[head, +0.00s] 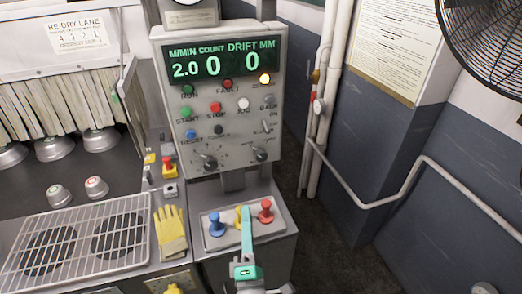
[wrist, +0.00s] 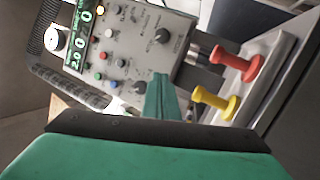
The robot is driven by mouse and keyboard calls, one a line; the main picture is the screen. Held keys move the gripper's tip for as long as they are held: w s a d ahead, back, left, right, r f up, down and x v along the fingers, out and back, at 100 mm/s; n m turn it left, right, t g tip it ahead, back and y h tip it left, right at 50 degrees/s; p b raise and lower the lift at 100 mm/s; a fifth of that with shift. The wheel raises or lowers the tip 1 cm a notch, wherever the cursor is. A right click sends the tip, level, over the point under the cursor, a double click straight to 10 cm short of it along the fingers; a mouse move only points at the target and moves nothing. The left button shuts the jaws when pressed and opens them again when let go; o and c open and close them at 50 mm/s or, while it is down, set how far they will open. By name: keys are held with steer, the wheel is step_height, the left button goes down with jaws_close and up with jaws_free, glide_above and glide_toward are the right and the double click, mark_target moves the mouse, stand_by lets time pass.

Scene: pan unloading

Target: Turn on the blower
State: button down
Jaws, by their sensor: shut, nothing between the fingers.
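No part in view is plainly labelled as the blower. A wire grille (head: 85,238) over two dark round openings, perhaps fans, lies at lower left in the head view. A plate with a blue (head: 216,224), a yellow (head: 239,215) and a red knobbed lever (head: 265,211) sits below the control panel (head: 222,150). My green gripper (head: 246,213) is shut and empty over this plate, in front of the yellow lever and partly hiding it. In the wrist view the shut fingers (wrist: 160,78) point at the panel, with the yellow lever (wrist: 215,102) and red lever (wrist: 238,63) to their right.
The panel has several buttons, two dark knobs and a lit display (head: 222,63). A yellow glove (head: 170,232) lies left of the levers. A red button on a yellow box (head: 168,165) stands left of the panel. A caged fan (head: 490,45) is at upper right; pipes run along the wall.

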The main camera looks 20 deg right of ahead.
mark_target(266, 127)
steer(key=w+d+r+n+t, duration=0.1)
steer(key=w+d+r+n, duration=0.1)
steer(key=r, duration=0.5)
steer(key=shift+w+n+h, duration=0.3)
steer(key=shift+w+n, duration=0.5)
steer(key=shift+d, duration=0.2)
steer(key=x, duration=1)
steer(key=shift+s, duration=0.1)
steer(key=shift+d+r, duration=0.6)
steer(key=shift+d, duration=0.25)
steer(key=shift+s+d+r, duration=0.25)
steer(key=shift+d+r, duration=0.35)
steer(key=shift+d, duration=0.25)
